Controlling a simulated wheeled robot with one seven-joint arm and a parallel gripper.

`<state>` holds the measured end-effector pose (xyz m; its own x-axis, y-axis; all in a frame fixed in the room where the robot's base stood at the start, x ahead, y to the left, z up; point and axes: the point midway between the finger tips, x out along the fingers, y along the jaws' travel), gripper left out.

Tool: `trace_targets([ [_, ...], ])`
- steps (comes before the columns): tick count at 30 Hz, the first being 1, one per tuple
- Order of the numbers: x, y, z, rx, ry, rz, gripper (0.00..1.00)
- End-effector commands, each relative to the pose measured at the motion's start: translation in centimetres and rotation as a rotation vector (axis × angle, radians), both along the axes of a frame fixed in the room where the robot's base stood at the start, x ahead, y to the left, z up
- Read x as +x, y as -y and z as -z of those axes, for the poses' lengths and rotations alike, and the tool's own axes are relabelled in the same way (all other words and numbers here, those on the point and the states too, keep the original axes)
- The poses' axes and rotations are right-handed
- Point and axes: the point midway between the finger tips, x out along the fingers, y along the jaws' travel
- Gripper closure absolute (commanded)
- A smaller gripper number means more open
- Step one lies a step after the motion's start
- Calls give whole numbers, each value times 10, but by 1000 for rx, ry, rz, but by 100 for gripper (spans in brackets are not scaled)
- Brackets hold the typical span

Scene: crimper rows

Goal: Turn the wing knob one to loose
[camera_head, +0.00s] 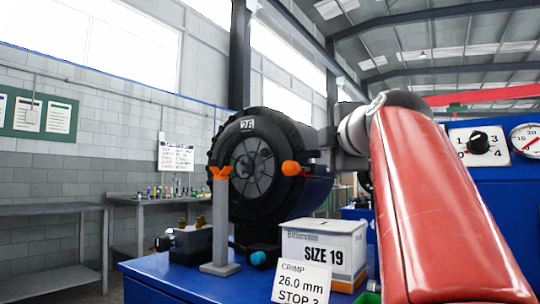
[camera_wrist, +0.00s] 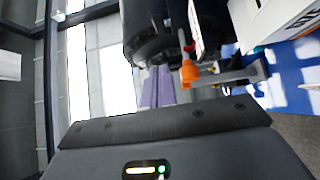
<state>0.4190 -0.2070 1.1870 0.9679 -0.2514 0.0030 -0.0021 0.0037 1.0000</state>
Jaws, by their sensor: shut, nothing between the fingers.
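No part is labelled as wing knob one, and I cannot tell which piece it is. An orange forked piece (camera_head: 220,172) tops a grey upright post (camera_head: 220,225) on the blue bench. A rounded orange piece (camera_head: 290,168) shows in front of the large black ring. In the wrist view an orange piece (camera_wrist: 188,72) sits at the end of a grey post, close to the fingers in the picture. My gripper (camera_wrist: 158,85) is shut and empty, with its purple fingers side by side. In the head view its fingertips cannot be made out. Contact with anything cannot be seen.
The blue bench (camera_head: 170,280) holds a SIZE 19 box (camera_head: 335,245), a card reading CRIMP 26.0 mm STOP 3 (camera_head: 300,283) and a dark block with brass fittings (camera_head: 185,245). A black dial knob (camera_head: 478,142) and a gauge (camera_head: 526,138) are at right. My red arm covers the right foreground.

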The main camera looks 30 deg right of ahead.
Motion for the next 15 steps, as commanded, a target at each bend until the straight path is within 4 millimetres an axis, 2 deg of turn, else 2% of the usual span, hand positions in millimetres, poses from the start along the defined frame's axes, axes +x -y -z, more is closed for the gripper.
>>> trace_targets([
  [12, 83, 22, -3, 5, -4, -2, 100],
  [15, 95, 34, -2, 6, -4, 2, 100],
])
